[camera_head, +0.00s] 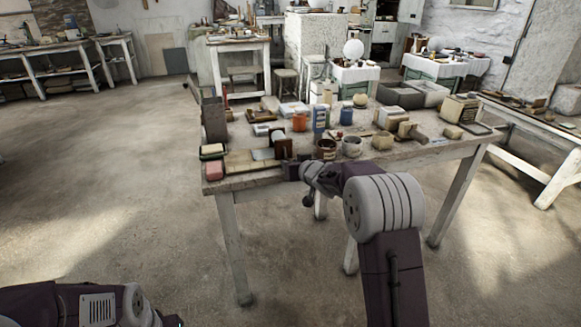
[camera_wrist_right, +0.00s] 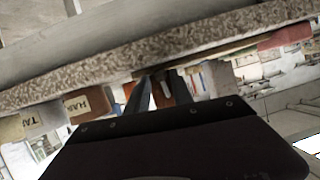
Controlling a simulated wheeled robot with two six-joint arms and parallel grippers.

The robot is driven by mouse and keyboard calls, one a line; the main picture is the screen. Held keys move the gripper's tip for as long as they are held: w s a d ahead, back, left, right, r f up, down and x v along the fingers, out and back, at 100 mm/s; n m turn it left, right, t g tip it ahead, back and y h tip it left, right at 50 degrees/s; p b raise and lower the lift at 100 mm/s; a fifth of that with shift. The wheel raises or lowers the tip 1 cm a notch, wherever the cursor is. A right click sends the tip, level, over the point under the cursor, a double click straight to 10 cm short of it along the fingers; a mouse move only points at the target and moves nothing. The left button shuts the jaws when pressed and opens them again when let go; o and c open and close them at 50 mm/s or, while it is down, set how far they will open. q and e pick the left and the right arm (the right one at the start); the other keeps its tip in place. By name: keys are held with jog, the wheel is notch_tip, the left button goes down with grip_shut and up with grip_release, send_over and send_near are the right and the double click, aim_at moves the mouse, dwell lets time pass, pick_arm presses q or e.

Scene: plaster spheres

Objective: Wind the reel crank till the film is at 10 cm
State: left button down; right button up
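My right gripper (camera_head: 290,171) is at the front edge of the cluttered worktable (camera_head: 225,184). In the right wrist view its two dark fingers (camera_wrist_right: 161,92) stand apart, with a small brown-orange thing visible between or behind them. I cannot tell whether they touch it. Just behind the gripper in the head view is a dark brown upright block (camera_head: 283,145), beside a flat pale strip or board (camera_head: 252,166). I cannot make out clearly which item is the reel crank or the film, nor any scale. My left arm shows at the bottom left; its gripper is out of view.
Tins and jars, including an orange tin (camera_head: 299,121) and a dark pot (camera_head: 326,149), stand close behind the gripper. A pink block (camera_head: 214,170) lies at the table's left corner. Grey bins (camera_head: 400,95) stand at the back right. The floor left of the table is clear.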

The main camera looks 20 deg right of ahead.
jog(key=shift+w+a+f, duration=0.1)
jog(key=shift+w+f, duration=0.15)
jog(key=shift+w, duration=0.3)
grip_shut()
jog(key=shift+n+b, duration=0.3)
jog(key=shift+b, duration=0.35)
jog(key=n+h+b, duration=0.1)
jog(key=b, duration=0.3)
jog(key=d+n+h+b, duration=0.1)
jog(key=n+b, duration=0.1)
jog(key=b, duration=0.2)
jog(key=n+h+b, duration=0.2)
jog(key=b, duration=0.3)
jog(key=shift+d+r, duration=0.35)
jog(key=shift+d+r+n+t+h+b, duration=0.2)
jog(key=shift+r+n+t+h+b, duration=0.35)
jog(key=shift+n+b, duration=0.7)
jog(key=shift+r, duration=0.1)
grip_release()
